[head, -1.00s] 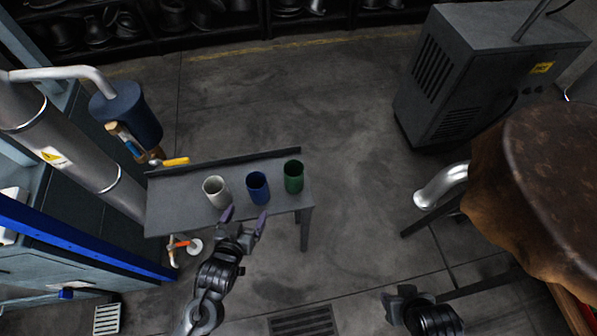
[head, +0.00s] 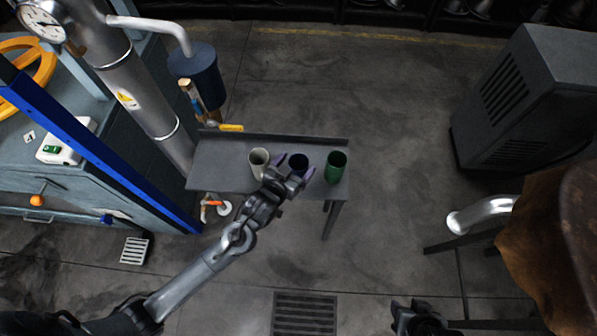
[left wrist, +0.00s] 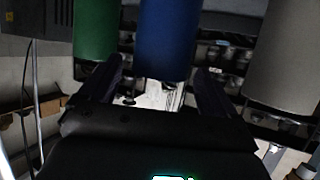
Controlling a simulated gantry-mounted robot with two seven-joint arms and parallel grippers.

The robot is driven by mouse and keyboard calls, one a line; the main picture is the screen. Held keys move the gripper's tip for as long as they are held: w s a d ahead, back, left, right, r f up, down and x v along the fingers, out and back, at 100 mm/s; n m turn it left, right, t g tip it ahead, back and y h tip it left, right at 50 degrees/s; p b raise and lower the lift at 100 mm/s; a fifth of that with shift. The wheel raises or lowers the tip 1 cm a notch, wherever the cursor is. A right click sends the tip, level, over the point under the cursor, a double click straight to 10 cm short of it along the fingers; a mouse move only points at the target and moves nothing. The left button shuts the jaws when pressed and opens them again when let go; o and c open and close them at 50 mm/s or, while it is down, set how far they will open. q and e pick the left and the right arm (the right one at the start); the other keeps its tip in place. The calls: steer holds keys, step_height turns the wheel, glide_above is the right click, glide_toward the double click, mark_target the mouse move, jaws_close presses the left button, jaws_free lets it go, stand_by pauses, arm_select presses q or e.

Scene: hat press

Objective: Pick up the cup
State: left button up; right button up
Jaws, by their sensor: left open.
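Three cups stand in a row on a small grey table (head: 222,172) in the head view: a white cup (head: 258,160), a dark blue cup (head: 299,159) and a green cup (head: 337,168). My left gripper (head: 294,168) is open at the blue cup, with its purple-grey fingertips toward either side of it. In the left wrist view the blue cup (left wrist: 168,40) appears between the two open fingers, with the green cup (left wrist: 95,30) left and the white cup (left wrist: 285,60) right. Contact cannot be told. My right gripper (head: 415,312) is low in the head view, away from the cups.
A raised edge runs along the table's back. A yellow-handled tool (head: 231,128) lies by its left corner. Blue-framed machinery (head: 95,145) stands left, a grey cabinet (head: 525,100) right, and a brown covered object (head: 560,240) lower right. Open floor lies between.

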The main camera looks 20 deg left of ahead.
mark_target(303, 157)
arm_select(q)
steer(key=b+x, duration=0.1)
steer(key=x, duration=0.3)
steer(key=c, duration=1.4)
steer(key=shift+c, duration=0.2)
steer(key=shift+r, duration=0.15)
